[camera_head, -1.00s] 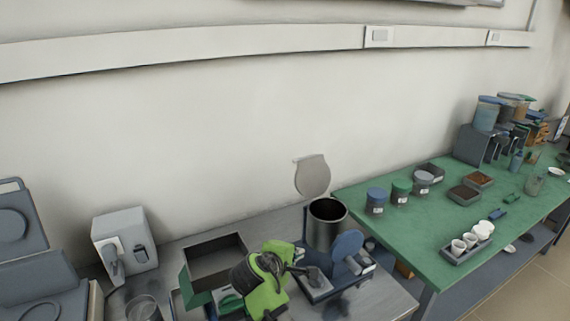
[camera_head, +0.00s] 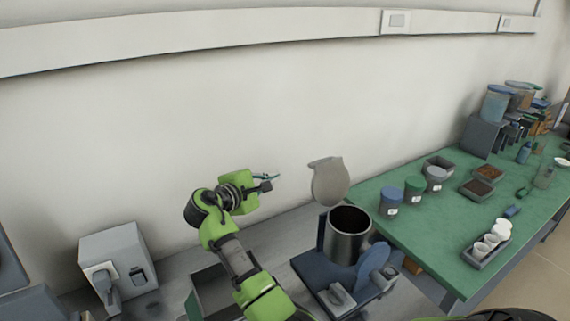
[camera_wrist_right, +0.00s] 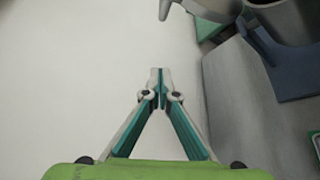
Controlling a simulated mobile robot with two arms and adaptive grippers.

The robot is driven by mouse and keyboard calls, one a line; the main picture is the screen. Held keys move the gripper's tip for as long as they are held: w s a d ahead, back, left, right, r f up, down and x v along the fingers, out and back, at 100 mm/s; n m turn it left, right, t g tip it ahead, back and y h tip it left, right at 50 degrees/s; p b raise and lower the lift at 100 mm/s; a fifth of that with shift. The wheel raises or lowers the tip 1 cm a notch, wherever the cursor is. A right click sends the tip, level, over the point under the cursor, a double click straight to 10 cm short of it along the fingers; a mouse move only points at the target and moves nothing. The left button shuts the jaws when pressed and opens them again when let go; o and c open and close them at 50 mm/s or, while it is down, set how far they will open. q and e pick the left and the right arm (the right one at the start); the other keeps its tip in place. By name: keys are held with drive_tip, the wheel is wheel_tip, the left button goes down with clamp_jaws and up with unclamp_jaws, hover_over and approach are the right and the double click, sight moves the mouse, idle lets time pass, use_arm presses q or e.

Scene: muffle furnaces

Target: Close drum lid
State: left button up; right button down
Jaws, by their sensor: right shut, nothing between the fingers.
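The drum (camera_head: 347,240) is a dark metal cylinder with an open top, standing on a blue-grey base (camera_head: 318,273). Its round grey lid (camera_head: 331,181) stands upright behind it, close to the wall, so the drum is open. My right gripper (camera_head: 270,181) is raised to the left of the lid, apart from it, with its fingers shut and empty. In the right wrist view the fingertips (camera_wrist_right: 159,72) meet with nothing between them. The drum's lower side (camera_wrist_right: 287,20) shows at that view's upper right. My left gripper is not in view.
A green table (camera_head: 437,232) to the right holds several jars, trays and a rack of white cups (camera_head: 487,249). An open box (camera_head: 210,291) sits left of the drum, partly behind my arm. A grey device (camera_head: 113,267) stands further left. The wall is close behind.

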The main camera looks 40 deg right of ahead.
use_arm(q)
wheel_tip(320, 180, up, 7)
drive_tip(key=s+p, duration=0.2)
drive_tip(key=p, duration=0.4)
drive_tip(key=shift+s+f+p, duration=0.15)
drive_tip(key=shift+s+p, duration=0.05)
drive_tip(key=shift+p, duration=0.15)
use_arm(e)
drive_tip(key=d, duration=0.9)
drive_tip(key=shift+s+d, duration=0.15)
drive_tip(key=shift+s, duration=0.2)
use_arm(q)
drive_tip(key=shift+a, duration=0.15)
use_arm(e)
drive_tip(key=shift+f, duration=0.1)
